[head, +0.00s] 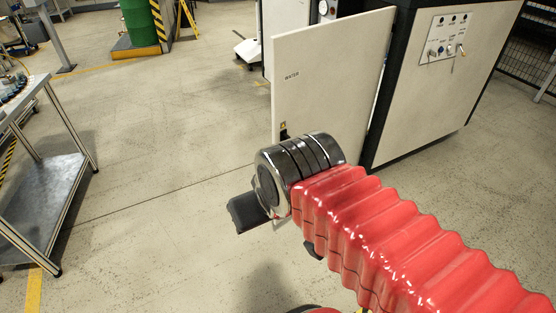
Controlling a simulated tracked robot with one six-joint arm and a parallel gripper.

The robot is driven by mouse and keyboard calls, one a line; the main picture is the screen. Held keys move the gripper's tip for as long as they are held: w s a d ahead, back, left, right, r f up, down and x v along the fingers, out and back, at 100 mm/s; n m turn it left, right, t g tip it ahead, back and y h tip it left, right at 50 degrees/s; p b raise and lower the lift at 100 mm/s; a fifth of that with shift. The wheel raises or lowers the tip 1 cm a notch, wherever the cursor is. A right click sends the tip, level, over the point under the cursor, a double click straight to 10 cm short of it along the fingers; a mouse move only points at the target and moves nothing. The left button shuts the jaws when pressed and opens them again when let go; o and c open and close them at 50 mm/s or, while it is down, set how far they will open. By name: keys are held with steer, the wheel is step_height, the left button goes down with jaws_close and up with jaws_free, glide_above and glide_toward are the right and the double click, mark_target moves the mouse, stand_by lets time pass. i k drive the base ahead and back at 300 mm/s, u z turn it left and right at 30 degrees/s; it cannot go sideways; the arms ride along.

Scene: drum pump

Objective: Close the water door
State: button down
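The water door (325,75) is a pale cream panel marked "WATER". It stands swung open from the dark edge of a cream cabinet (440,85), with its hinge side at the right. My gripper (244,212) shows only as a dark piece left of the wrist, in front of the door. Its fingers cannot be made out, and contact with the door cannot be judged.
A control panel (447,37) with knobs is on the cabinet's side. A metal table (45,130) with a lower shelf stands at the left. A green drum (139,22) stands at the back. A second open panel (285,25) is behind the door. The floor between is clear.

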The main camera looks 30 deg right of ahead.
mark_target(325, 76)
steer(key=i, duration=0.95)
steer(key=z, duration=0.05)
